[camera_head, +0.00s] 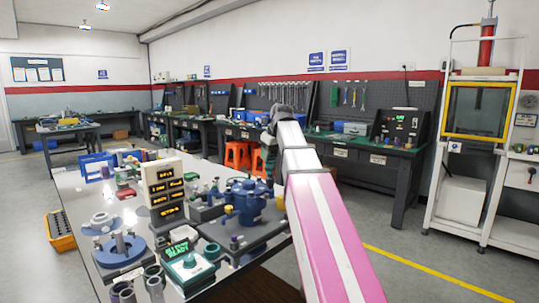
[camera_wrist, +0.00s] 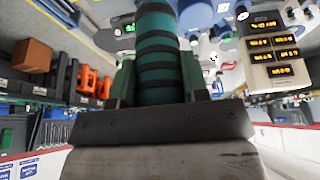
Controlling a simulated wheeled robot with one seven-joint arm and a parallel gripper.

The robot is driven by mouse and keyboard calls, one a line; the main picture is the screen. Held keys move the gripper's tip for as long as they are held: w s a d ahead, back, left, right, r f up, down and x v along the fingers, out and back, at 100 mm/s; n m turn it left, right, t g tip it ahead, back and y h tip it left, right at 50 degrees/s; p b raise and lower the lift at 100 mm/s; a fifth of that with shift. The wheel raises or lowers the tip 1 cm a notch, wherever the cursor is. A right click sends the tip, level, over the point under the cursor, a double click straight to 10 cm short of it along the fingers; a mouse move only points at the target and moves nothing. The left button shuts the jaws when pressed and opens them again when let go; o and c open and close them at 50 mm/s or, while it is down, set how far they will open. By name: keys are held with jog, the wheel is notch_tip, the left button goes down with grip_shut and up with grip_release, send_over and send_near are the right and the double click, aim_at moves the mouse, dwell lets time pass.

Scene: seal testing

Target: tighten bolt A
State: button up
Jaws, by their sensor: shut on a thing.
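My gripper (camera_wrist: 160,82) is shut on a teal, ribbed handle with dark bands (camera_wrist: 157,35) in the wrist view; its far end is out of that view. In the head view my gripper (camera_head: 269,142) is beyond the bench's right edge, small and partly hidden by my pink and white arm. A blue flanged fixture (camera_head: 248,203) stands on a dark plate on the near bench, left of my arm. I cannot tell which bolt is bolt A; bolt heads are too small to make out.
The near bench (camera_head: 75,192) carries a display panel (camera_head: 165,190), a green-topped device (camera_head: 188,266) and a round blue-based fixture (camera_head: 122,250). Orange stools (camera_head: 237,155) stand behind my arm. A tall press frame (camera_head: 478,110) is at right. The floor right of my arm is clear.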

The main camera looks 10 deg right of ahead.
jog(key=shift+f, duration=0.55)
dwell(1.3)
jog(key=shift+r, duration=0.1)
